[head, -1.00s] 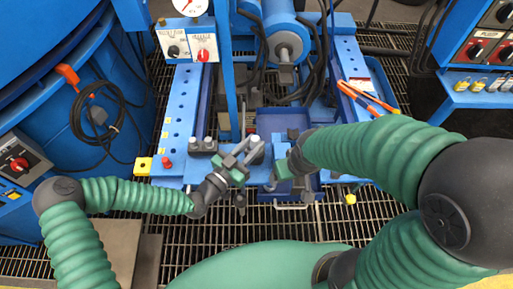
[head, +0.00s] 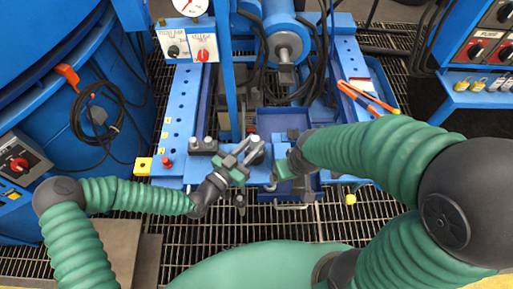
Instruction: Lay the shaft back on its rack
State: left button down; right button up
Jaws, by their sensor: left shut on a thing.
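My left gripper (head: 240,160) is over the front of the blue frame, with its fingers pointing up and right. It is shut on a short grey metal piece with a pale end (head: 256,143), which looks like the shaft; the fingers hide much of it. My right gripper (head: 278,176) is just to the right, over the front of the blue tray, turned toward the left one. Its fingertips are partly hidden, and I cannot tell whether they are apart. I cannot make out the rack for certain.
Dark blocks with grey pins (head: 203,145) stand left of my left gripper. A blue tray (head: 275,120) lies behind the grippers. A blue upright post (head: 227,80) and a hanging motor (head: 287,45) rise behind. Orange-handled pliers (head: 368,97) lie at the right.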

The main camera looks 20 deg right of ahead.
pick_arm(q)
jog(key=shift+r+p, duration=3.2)
jog(key=shift+r, duration=0.75)
jog(key=shift+f, duration=0.1)
